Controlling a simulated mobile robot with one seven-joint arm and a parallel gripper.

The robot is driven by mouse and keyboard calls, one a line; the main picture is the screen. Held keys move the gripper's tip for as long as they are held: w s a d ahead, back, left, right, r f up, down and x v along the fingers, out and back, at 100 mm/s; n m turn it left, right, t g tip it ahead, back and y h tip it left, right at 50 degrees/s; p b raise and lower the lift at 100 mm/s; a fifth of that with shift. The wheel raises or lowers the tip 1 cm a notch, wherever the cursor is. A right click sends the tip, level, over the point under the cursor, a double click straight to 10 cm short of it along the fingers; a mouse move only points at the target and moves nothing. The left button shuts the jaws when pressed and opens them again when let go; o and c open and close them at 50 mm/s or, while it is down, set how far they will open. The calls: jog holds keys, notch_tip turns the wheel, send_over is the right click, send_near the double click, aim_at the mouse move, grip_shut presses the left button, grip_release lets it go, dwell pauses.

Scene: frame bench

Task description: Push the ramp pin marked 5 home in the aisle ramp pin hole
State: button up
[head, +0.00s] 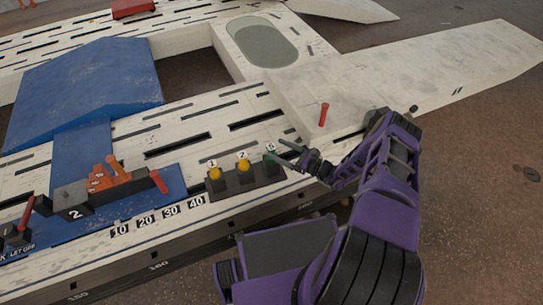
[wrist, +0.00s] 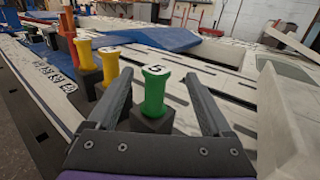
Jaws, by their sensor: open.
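The ramp pin marked 5 is green, with a white label on top, and stands upright in the right end of a black holder (head: 246,182). In the wrist view the green pin (wrist: 154,92) is between the two fingers of my open gripper (wrist: 158,90), with gaps on both sides. In the head view the green pin (head: 270,156) is small, and my gripper (head: 294,153) is at its right side. I cannot make out the aisle ramp pin hole.
Yellow pins marked 1 (head: 213,170) and 2 (head: 243,162) stand in the same holder, left of the green one. A blue ramp (head: 85,85) lies on the slotted white frame. A red lever (head: 158,181) stands left of the holder.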

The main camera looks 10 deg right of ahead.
jog(key=x, duration=0.6)
jog(key=shift+a+f, duration=0.2)
jog(key=shift+a, duration=0.1)
grip_shut()
